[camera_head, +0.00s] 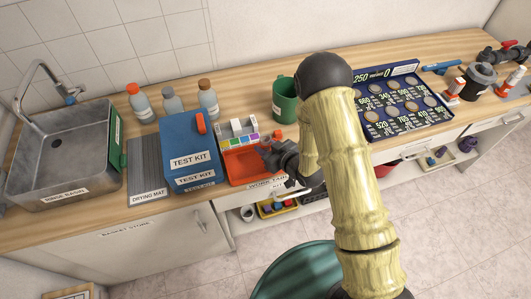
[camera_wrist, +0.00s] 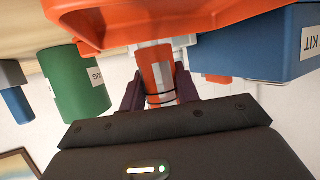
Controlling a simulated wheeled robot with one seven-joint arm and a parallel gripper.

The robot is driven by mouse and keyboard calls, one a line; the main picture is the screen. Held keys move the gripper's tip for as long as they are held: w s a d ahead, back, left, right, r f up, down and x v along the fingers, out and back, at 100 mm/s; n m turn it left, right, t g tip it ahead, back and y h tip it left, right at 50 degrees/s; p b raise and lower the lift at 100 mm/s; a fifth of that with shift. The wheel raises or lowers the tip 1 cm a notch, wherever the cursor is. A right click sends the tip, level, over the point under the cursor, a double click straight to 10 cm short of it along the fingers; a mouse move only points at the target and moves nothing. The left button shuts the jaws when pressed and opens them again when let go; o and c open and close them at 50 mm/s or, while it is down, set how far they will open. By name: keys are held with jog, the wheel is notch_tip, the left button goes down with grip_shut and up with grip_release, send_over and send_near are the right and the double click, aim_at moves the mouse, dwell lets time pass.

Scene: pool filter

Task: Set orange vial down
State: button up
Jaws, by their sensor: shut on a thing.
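In the wrist view, my gripper (camera_wrist: 158,88) is shut on the orange vial (camera_wrist: 157,72), which has a pale end and dark bands near the fingers. The orange work tray (camera_wrist: 185,12) is right by the vial's pale end; I cannot tell whether they touch. In the head view, my gripper (camera_head: 268,153) is over the right side of the orange work tray (camera_head: 240,176) at the counter's front. The vial is mostly hidden there by my gripper. A white rack with coloured squares (camera_head: 238,132) stands at the tray's back.
The blue test kit box (camera_head: 188,145) stands close left of the tray. A green mug (camera_head: 285,100) is behind it to the right. Several bottles (camera_head: 208,98) stand at the back. A drying mat (camera_head: 147,182) and sink (camera_head: 62,155) lie left, a dark numbered board (camera_head: 405,105) right.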

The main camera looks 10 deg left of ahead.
jog(key=shift+f+p, duration=0.5)
jog(key=shift+f, duration=1.6)
jog(key=shift+f, duration=0.2)
jog(key=o, duration=1)
jog(key=shift+r, duration=0.1)
